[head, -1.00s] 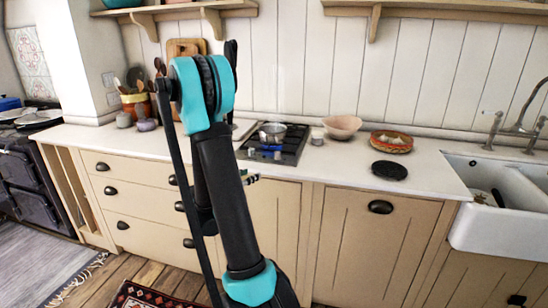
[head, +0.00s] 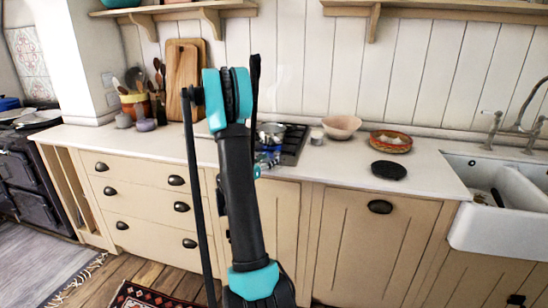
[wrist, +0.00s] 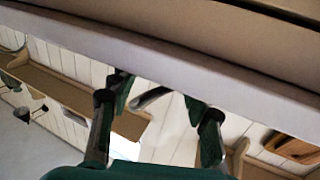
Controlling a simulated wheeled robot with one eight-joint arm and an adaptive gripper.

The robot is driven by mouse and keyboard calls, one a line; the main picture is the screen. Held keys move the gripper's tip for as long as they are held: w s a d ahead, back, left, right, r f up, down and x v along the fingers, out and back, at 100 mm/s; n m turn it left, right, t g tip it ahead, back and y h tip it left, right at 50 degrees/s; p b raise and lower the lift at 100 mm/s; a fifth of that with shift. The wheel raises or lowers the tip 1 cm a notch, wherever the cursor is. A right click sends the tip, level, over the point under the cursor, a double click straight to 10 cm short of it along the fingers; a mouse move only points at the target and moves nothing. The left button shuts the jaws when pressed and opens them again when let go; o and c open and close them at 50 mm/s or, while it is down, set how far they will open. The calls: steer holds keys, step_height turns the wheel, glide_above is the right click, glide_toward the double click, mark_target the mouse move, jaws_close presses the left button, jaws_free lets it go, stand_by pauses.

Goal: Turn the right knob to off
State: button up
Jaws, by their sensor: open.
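The dark hob (head: 294,146) is set in the white counter, with a metal pan (head: 275,128) on it. My arm covers the left and front part of the hob in the head view. I cannot make out the right knob in either view. My gripper (head: 264,162) shows partly behind my arm, at the hob's front edge. In the wrist view my gripper's (wrist: 158,122) two fingers stand apart, with nothing visible held between them. I cannot tell whether it touches a knob.
A pink bowl (head: 341,127), a small cup (head: 317,138), a patterned bowl (head: 391,142) and a black round mat (head: 388,170) are right of the hob. Cutting boards (head: 186,80) lean at the left. A white sink (head: 492,215) is far right. Shelves hang above.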

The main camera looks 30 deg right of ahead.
mark_target(275, 155)
steer(key=shift+x, duration=2.1)
jaws_close()
steer(key=shift+w+m+g+h, duration=0.15)
steer(key=shift+m+g, duration=0.25)
steer(key=shift+g, duration=0.2)
steer(key=shift+w+m+g+h, duration=0.15)
steer(key=shift+m+g, duration=0.25)
steer(key=shift+g, duration=0.2)
steer(key=shift+m+g, duration=0.8)
steer(key=shift+g, duration=0.5)
jaws_free()
steer(key=shift+a, duration=0.1)
steer(key=a, duration=1.2)
steer(key=shift+s, duration=0.45)
